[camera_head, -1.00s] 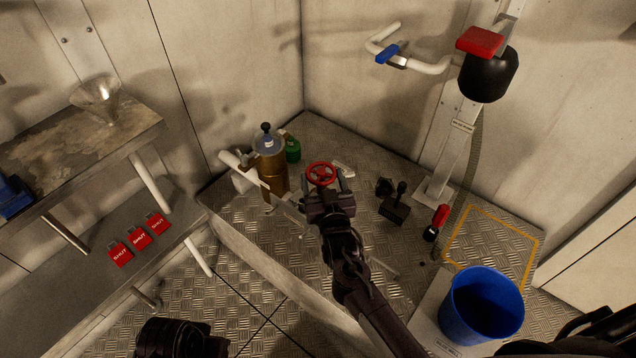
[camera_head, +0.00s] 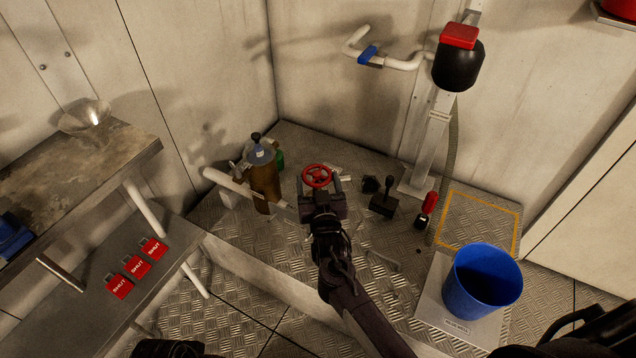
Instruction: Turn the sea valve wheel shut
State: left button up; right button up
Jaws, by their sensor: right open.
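The sea valve wheel is a small red spoked handwheel (camera_head: 317,176) near the middle of the metal-plate floor area. My right gripper (camera_head: 318,186) reaches up to it from below in the picture. Its fingers are open and stand to the left and right of the wheel's near side; whether they touch the rim I cannot tell. The gripper body hides the valve's lower part and some of the pipe. My left arm shows only as a dark piece at the bottom edge; its fingers are out of view.
A brown cylinder (camera_head: 265,185) and white pipe (camera_head: 230,185) stand left of the wheel. A black lever pedal (camera_head: 384,202) and red-handled item (camera_head: 428,207) are right. A blue bucket (camera_head: 482,283) stands lower right. Red SHUT tags (camera_head: 137,266) lie on the left shelf (camera_head: 85,315).

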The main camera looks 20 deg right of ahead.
jog(key=o, duration=0.4)
pick_arm(q)
jog(key=shift+s+a+f, duration=0.1)
pick_arm(e)
jog(key=shift+s, duration=0.35)
pick_arm(q)
jog(key=f, duration=0.1)
jog(key=f+p, duration=0.1)
jog(key=f, duration=0.1)
jog(key=shift+w+a+f, duration=0.25)
jog(key=shift+w+a, duration=0.05)
pick_arm(e)
jog(key=s, duration=0.4)
jog(key=s+a, duration=0.1)
jog(key=s, duration=0.2)
jog(key=shift+a, duration=0.1)
